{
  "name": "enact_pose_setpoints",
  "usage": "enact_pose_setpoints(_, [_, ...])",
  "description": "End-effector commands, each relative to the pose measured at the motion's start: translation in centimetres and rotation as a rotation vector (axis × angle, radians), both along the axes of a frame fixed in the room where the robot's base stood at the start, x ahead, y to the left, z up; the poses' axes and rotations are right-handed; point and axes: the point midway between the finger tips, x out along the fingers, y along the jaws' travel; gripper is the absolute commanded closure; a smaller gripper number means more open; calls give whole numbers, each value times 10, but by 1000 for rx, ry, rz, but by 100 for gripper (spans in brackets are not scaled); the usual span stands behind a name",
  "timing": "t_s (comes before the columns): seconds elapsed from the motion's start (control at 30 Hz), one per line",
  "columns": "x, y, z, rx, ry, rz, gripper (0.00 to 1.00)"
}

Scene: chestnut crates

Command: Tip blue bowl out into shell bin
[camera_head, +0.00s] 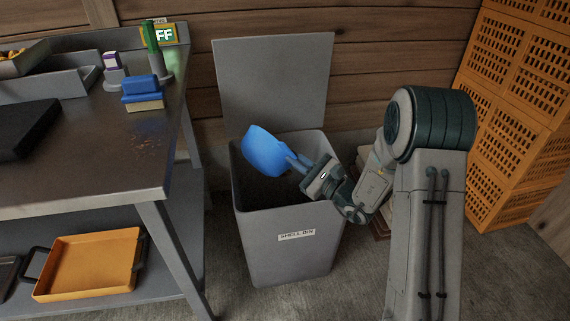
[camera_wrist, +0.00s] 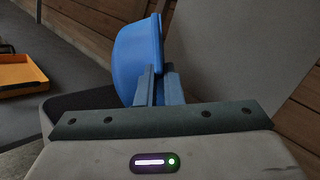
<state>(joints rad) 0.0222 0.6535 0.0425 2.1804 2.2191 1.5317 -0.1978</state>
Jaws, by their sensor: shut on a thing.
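The blue bowl (camera_head: 264,152) is over the open mouth of the grey shell bin (camera_head: 288,249), tilted steeply. My gripper (camera_head: 296,163) is shut on the bowl's rim, coming from the right. In the wrist view the bowl (camera_wrist: 136,58) shows nearly on its side, its rim between the fingers of my gripper (camera_wrist: 158,84). The inside of the bowl and any contents are hidden in both views. The bin carries a "SHELL BIN" label on its front, and its lid (camera_head: 272,82) stands raised at the back. The bottom of the bin is too dark to see.
Orange crates (camera_head: 510,120) are stacked at the right. A wooden wall stands behind the bin.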

Motion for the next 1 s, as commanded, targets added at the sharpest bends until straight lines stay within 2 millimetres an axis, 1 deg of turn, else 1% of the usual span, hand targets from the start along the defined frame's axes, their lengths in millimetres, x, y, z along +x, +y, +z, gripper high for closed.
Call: enact_pose_setpoints(1.0, [8,-7,6,73,85,1,100])
